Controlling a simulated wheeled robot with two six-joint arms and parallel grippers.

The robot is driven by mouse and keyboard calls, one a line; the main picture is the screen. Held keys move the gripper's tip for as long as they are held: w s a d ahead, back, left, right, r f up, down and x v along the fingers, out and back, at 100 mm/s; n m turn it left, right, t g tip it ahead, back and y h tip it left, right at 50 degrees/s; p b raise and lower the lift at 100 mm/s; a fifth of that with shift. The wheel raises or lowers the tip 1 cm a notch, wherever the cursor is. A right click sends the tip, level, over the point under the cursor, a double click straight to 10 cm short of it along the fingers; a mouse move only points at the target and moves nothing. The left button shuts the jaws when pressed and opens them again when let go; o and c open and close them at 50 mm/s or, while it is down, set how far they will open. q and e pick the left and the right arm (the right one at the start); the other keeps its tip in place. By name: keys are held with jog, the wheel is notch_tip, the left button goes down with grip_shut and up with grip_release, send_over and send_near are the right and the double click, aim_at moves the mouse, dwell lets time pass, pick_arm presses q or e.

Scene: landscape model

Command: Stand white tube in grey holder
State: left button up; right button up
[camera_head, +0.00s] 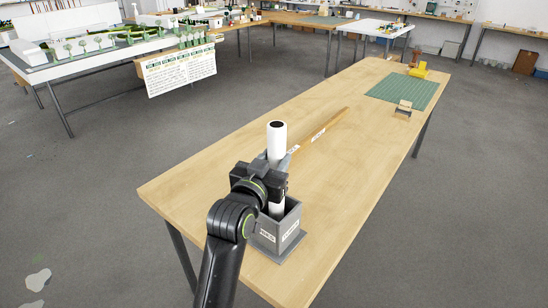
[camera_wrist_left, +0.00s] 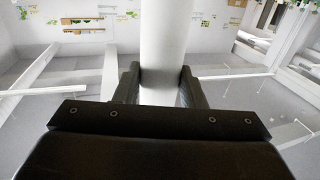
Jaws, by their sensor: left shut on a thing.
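A white tube (camera_head: 277,142) with a dark open top stands upright in the head view. My left gripper (camera_head: 272,182) is shut on the tube around its middle. The left wrist view shows the white tube (camera_wrist_left: 165,35) between the two dark fingers (camera_wrist_left: 160,88). The grey holder (camera_head: 279,236) is a square box on a flat base with white labels on its sides, on the wooden table. The tube's lower end goes down behind the holder's front rim and appears to be inside it. Whether it touches the bottom is hidden. My right gripper is not in view.
The wooden table (camera_head: 335,140) bears a wooden strip (camera_head: 320,132) with labels just behind the holder. A green cutting mat (camera_head: 402,92), a small wooden block (camera_head: 403,108) and a yellow object (camera_head: 418,71) lie at the far end. The table's left part is clear.

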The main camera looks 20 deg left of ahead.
pick_arm(q)
jog(key=shift+f, duration=0.2)
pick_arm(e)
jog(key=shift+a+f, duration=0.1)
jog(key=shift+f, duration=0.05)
pick_arm(q)
jog(key=o, duration=1.1)
jog(key=shift+o, duration=0.2)
jog(key=shift+f, duration=0.1)
